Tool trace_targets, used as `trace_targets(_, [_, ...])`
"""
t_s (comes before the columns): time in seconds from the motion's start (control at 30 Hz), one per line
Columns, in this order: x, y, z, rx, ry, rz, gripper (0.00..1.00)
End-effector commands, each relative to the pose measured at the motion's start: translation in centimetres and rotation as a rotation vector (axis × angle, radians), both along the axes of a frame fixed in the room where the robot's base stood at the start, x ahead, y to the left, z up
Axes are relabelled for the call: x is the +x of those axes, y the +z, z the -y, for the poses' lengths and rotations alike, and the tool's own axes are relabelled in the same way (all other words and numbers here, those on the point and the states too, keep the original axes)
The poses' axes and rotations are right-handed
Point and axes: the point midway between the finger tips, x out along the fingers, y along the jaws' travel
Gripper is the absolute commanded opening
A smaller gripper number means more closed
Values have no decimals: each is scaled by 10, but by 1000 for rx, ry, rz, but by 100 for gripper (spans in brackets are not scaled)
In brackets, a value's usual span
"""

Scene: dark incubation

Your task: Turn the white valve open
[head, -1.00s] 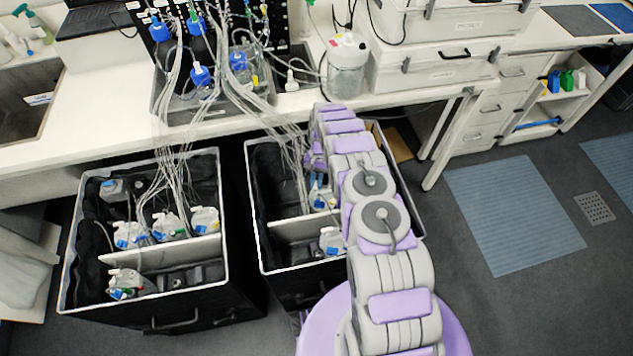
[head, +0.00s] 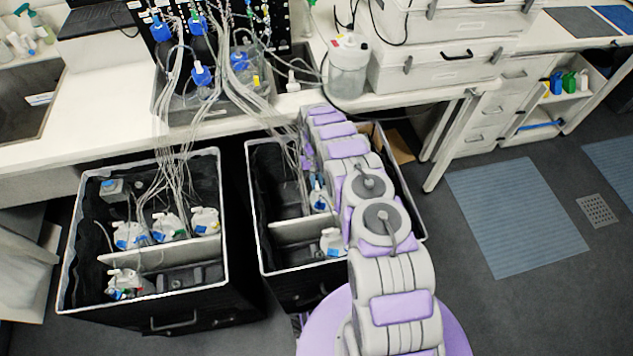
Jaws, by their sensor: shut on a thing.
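My arm reaches from the bottom of the head view into the right-hand black crate (head: 251,215). My gripper (head: 308,163) is partly in view as a small purple part at the arm's far end, low inside the crate. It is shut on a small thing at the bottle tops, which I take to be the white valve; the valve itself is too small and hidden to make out. A bottle with a blue part (head: 319,198) stands just below the gripper, partly behind my arm. Another white-capped bottle (head: 332,241) stands in the crate's front compartment.
A left-hand black crate (head: 68,255) holds several bottles with tubes. Bundled tubes (head: 240,80) run from the white bench (head: 100,110) into both crates. A clear jar (head: 347,72) and grey cases (head: 435,65) stand on the bench.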

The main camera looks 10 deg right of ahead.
Motion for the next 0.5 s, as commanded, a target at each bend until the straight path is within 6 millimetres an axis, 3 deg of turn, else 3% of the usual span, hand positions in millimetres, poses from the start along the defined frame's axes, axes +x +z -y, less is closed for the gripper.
trace_targets(0.2, [2,1,0,1,0,6,0])
trace_targets(0.23, [2,1,0,1,0,6,17])
trace_targets(0.3, [2,1,0,1,0,5,23])
trace_targets(0.5, [1,1,0,0,-1,3,24])
